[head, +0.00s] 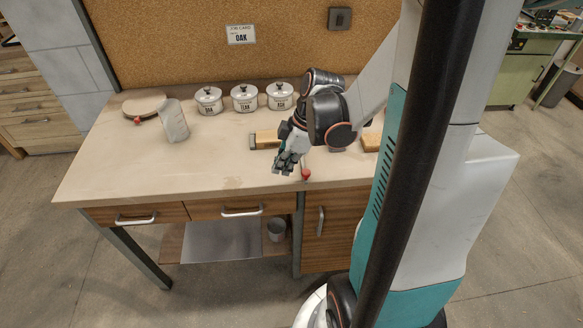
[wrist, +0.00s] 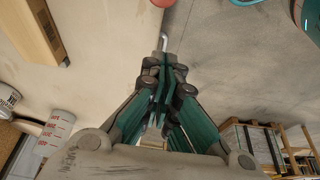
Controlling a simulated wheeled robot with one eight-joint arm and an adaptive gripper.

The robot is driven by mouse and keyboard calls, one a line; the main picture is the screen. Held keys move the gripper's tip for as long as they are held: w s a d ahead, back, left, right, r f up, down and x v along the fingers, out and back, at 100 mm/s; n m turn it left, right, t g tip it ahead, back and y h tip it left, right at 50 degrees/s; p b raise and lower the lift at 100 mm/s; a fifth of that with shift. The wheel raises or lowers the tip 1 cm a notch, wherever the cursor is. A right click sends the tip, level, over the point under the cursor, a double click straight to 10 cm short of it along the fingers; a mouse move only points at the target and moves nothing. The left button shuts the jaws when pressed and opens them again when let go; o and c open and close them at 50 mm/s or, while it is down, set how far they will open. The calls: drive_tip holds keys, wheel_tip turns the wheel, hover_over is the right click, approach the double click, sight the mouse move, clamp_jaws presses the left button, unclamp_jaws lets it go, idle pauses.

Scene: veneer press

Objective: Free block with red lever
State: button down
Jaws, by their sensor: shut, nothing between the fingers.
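The red lever knob (head: 306,175) is at the bench's front edge in the head view, just right of my fingertips. A red ball (wrist: 163,3) is cut off at the top of the wrist view. A wooden block (head: 266,139) with a metal end lies on the bench behind my gripper, partly hidden by it. A wooden block (wrist: 28,35) also shows at upper left in the wrist view. A second wooden piece (head: 371,142) shows right of my arm. My gripper (head: 284,167) is shut and empty, apart from the knob; it also fills the middle of the wrist view (wrist: 168,82).
Lidded pots (head: 244,98) stand at the back of the bench (head: 120,165). A clear jug (head: 174,121) and a round board (head: 143,102) with a red knob are at left. The left front bench area is clear.

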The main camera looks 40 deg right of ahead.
drive_tip(key=p+v, duration=0.3)
drive_tip(key=v, duration=0.6)
drive_tip(key=shift+w+d, duration=0.2)
drive_tip(key=shift+d, duration=0.1)
